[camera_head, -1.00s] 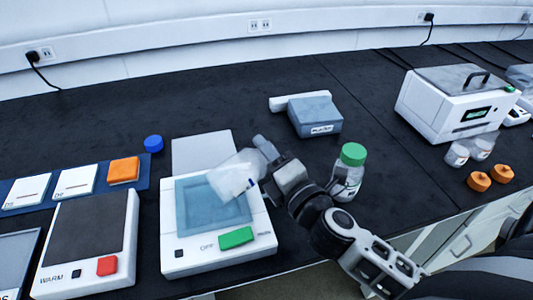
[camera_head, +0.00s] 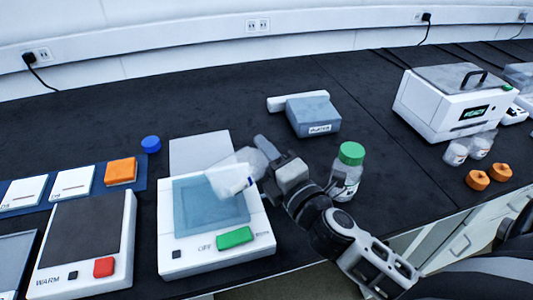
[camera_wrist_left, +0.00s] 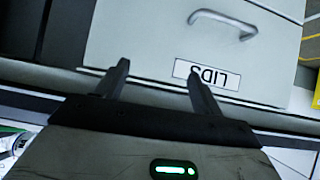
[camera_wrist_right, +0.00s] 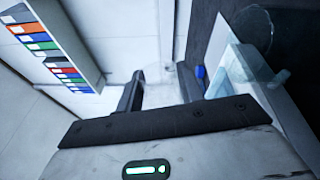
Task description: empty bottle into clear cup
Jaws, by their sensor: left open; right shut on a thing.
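My right gripper (camera_head: 264,170) is shut on a clear bottle (camera_head: 226,177), held tilted above the white device with a bluish square top (camera_head: 187,215). The bottle's see-through body points left, with a small white and blue mark near the fingers. I cannot clearly tell a separate clear cup from the bottle in the head view. In the right wrist view a clear round vessel (camera_wrist_right: 252,32) shows at the upper right, beside the device. My left gripper (camera_wrist_left: 157,68) is open and empty before a drawer labelled LIDS (camera_wrist_left: 262,62); it is outside the head view.
A green-capped bottle (camera_head: 346,180) stands close to my right wrist. A blue cap (camera_head: 151,144) lies behind the device. A warming plate (camera_head: 88,238) stands left, a grey-blue box (camera_head: 313,117) behind, and a white machine (camera_head: 452,105) with jars and orange pieces at right.

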